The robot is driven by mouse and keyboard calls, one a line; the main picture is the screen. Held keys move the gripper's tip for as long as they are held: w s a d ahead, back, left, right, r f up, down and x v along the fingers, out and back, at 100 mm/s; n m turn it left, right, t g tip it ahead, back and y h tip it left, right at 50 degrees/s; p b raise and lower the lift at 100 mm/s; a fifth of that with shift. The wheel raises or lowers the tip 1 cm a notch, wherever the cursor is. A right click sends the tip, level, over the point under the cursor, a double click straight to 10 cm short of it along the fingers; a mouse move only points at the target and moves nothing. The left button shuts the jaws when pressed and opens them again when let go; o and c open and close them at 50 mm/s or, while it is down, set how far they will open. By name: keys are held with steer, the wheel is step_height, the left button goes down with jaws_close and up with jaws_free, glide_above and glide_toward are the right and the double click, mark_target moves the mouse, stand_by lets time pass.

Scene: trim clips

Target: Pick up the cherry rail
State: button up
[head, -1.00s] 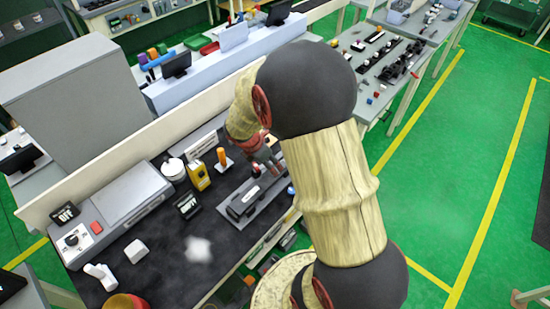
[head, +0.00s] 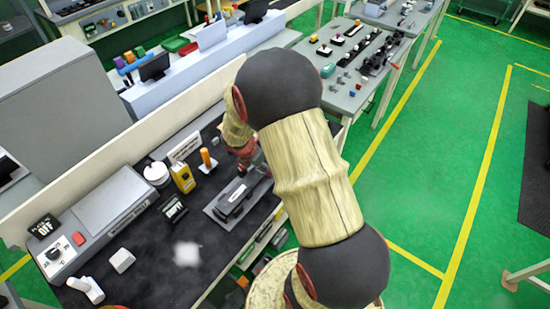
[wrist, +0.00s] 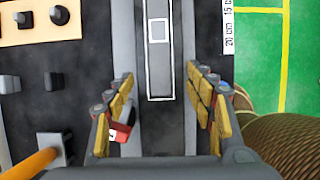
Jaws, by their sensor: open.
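My gripper (wrist: 160,80) is open, with yellow-padded fingers on both sides of a long dark strip in the wrist view. Nothing is held between the pads. The strip carries a white-outlined rectangle (wrist: 159,70) with a small pale square in it. A small red piece with a white mark (wrist: 121,131) shows beside the left finger; I cannot tell whether it is loose. In the head view a dark long piece (head: 236,199) lies on a grey plate (head: 213,211), below my gripper. I cannot make out a cherry rail for sure. My arm hides part of the bench.
An orange post (head: 208,158) and a yellow device (head: 183,178) stand left of the plate. A beige board with black knobs (wrist: 60,25) lies upper left in the wrist view, and a white ruler (wrist: 228,22) at right. The front of the black bench is partly clear.

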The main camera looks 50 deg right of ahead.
steer(key=shift+c, duration=0.3)
steer(key=c, duration=1.1)
steer(key=shift+r, duration=0.1)
steer(key=shift+c, duration=1)
steer(key=shift+r, duration=0.1)
